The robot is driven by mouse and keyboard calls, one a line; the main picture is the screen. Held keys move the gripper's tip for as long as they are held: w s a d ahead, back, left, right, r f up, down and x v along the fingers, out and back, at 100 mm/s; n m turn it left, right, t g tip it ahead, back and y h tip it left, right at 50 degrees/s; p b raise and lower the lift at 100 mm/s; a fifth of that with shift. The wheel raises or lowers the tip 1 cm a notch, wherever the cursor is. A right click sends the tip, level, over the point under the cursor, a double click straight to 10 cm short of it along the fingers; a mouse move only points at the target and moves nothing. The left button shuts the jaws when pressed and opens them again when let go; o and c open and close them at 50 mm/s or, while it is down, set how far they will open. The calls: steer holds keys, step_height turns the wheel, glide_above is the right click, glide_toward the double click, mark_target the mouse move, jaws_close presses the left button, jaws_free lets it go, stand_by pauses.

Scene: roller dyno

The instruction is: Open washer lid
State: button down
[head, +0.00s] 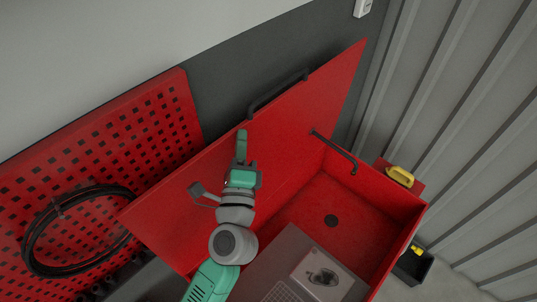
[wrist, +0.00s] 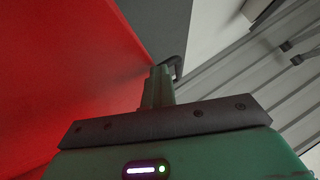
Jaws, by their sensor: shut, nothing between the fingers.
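The red washer lid (head: 285,130) stands raised and tilted open above the red washer tub (head: 350,195) in the head view. A dark handle (head: 278,92) runs along the lid's upper edge. My gripper (head: 241,140) is shut and empty, with its fingers in front of the lid's inner face, just left of the handle's lower end. I cannot tell whether the fingers touch the lid. In the wrist view the shut fingers (wrist: 157,88) are beside the red lid (wrist: 70,70), and part of the dark handle (wrist: 178,68) shows just past their tips.
Inside the tub are a drain and a grey plate with a box-shaped part (head: 322,278). A red pegboard (head: 95,150) with a coiled black hose (head: 75,230) is at left. Corrugated wall stands at right.

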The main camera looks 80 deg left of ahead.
steer(key=shift+s+a+f+g, duration=0.25)
steer(key=shift+s+a+g, duration=0.2)
steer(key=shift+s, duration=0.35)
steer(key=w+d+b, duration=0.2)
steer(key=d+b, duration=0.3)
steer(key=d, duration=0.9)
steer(key=shift+w+f+t, duration=0.15)
steer(key=shift+w+t, duration=0.15)
steer(key=shift+t, duration=0.15)
